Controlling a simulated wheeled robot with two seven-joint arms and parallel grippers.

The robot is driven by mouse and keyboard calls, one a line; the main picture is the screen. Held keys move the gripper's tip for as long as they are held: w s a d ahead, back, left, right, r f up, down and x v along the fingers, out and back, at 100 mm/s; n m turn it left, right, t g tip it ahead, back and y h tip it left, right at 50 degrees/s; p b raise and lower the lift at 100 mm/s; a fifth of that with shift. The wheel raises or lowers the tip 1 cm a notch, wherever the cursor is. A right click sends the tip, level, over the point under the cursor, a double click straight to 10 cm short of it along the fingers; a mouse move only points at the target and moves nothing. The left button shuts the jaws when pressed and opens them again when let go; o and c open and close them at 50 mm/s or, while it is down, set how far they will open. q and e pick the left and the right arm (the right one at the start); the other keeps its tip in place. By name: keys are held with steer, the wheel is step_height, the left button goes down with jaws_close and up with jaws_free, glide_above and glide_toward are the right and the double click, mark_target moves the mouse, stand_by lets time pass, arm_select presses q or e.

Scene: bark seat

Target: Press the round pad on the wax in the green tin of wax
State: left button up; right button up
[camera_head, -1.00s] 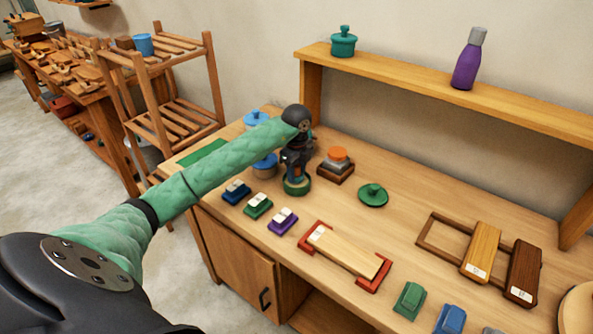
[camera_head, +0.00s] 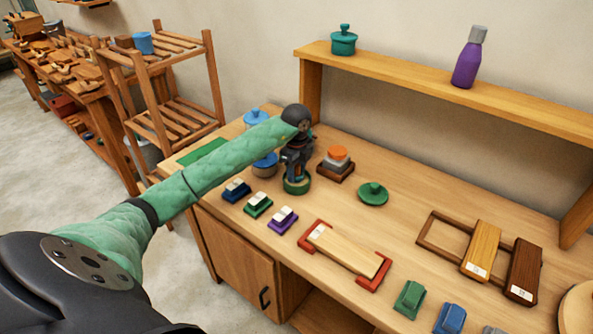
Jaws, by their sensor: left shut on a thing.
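The green tin of wax (camera_head: 297,188) stands open on the bench, left of centre, with its rim showing around what is above it. My left gripper (camera_head: 293,171) points down over the tin and is shut on a small dark thing, which seems to be the round pad. The pad's lower end is at or inside the tin's mouth. The wax is mostly hidden, so I cannot tell whether the pad touches it. A green lid (camera_head: 373,193) lies on the bench to the right. My right gripper is out of view.
An orange-topped stack on a brown base (camera_head: 336,168) stands close right of the tin. Blue pots (camera_head: 265,168) are close left. Small coloured blocks (camera_head: 259,205) and a red-ended board (camera_head: 345,250) are in front. A raised shelf (camera_head: 430,85) runs behind.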

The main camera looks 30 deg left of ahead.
arm_select(q)
steer(key=shift+f, duration=0.35)
stand_by(1.2)
steer(key=shift+r, duration=0.1)
steer(key=shift+r+p, duration=1.5)
steer(key=shift+r, duration=1.95)
